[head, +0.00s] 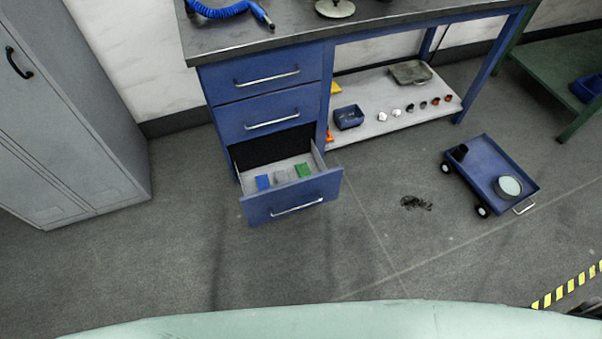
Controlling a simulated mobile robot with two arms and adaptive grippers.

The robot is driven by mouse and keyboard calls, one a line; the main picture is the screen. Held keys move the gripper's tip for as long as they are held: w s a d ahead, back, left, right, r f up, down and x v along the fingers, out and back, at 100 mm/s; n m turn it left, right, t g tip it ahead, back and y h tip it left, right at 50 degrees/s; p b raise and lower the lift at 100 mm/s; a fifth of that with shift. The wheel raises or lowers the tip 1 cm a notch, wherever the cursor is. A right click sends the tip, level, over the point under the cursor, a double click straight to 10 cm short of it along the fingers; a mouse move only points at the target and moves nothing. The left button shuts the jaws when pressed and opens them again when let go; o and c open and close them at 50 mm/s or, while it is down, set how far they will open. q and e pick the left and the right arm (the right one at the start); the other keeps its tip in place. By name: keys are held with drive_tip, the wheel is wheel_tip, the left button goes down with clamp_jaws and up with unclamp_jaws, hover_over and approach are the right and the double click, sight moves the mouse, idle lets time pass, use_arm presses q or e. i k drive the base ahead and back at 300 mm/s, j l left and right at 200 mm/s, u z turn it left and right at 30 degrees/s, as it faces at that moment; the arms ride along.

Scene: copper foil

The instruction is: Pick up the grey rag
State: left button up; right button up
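The bottom drawer (318,191) of the blue workbench is pulled open. Inside it lie a blue item (263,183), a green item (303,170) and, between them, a small grey patch (282,177) that looks like the grey rag. It is small and close in tone to the drawer floor, so its edges are hard to tell. Neither of my grippers shows in the head view.
A grey locker (60,120) stands left. The bench's lower shelf (385,124) holds a blue bin (348,117) and several small items. The floor before the drawer is clear.

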sight(281, 177)
drive_tip(key=z, duration=1.8)
drive_tip(key=u, duration=1.4)
drive_tip(key=k+l, duration=0.15)
drive_tip(key=k, duration=0.25)
